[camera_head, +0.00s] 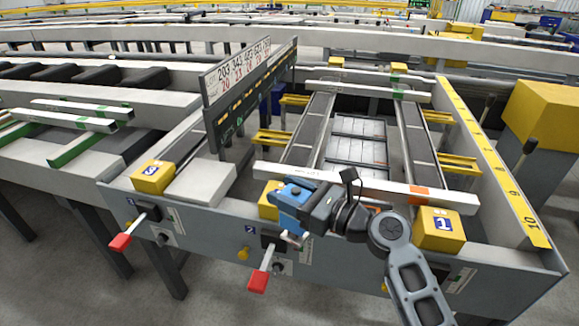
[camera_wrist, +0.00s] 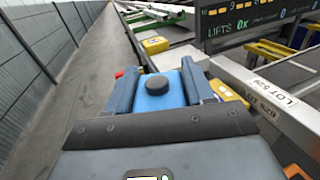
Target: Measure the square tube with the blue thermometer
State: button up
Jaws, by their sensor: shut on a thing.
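My gripper (camera_head: 296,203) is shut on the blue thermometer (camera_head: 289,194) at the front of the runout table. In the wrist view the blue thermometer (camera_wrist: 170,98), with a dark round knob, sits between the two fingers of my gripper (camera_wrist: 158,84). The square tube (camera_head: 380,188) is long and pale, with an orange band near its right end, and lies across the table's front. In the wrist view the tube (camera_wrist: 250,82) shows a LOT label, right of the thermometer. The thermometer overlaps the tube in the head view; I cannot tell whether they touch.
Another pale tube (camera_head: 365,91) with a green band lies across the back. Yellow blocks numbered 3 (camera_head: 153,177) and 1 (camera_head: 438,228) stand at the front. Red-handled levers (camera_head: 258,281) stick out below. A number board (camera_head: 237,88) rises behind, left of the gripper.

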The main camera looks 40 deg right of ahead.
aim_at(287, 233)
jog(key=f+m+h, duration=0.1)
jog(key=f+h, duration=0.1)
jog(key=f, duration=0.1)
jog(key=s+a+f+m+h, duration=0.1)
jog(key=f, duration=0.2)
jog(key=f+m+h, duration=0.1)
jog(key=f+h, duration=0.1)
jog(key=f, duration=0.2)
jog(key=shift+s+a+m+t+h, duration=0.3)
jog(key=shift+s+a+t, duration=0.05)
jog(key=shift+a+t, duration=0.05)
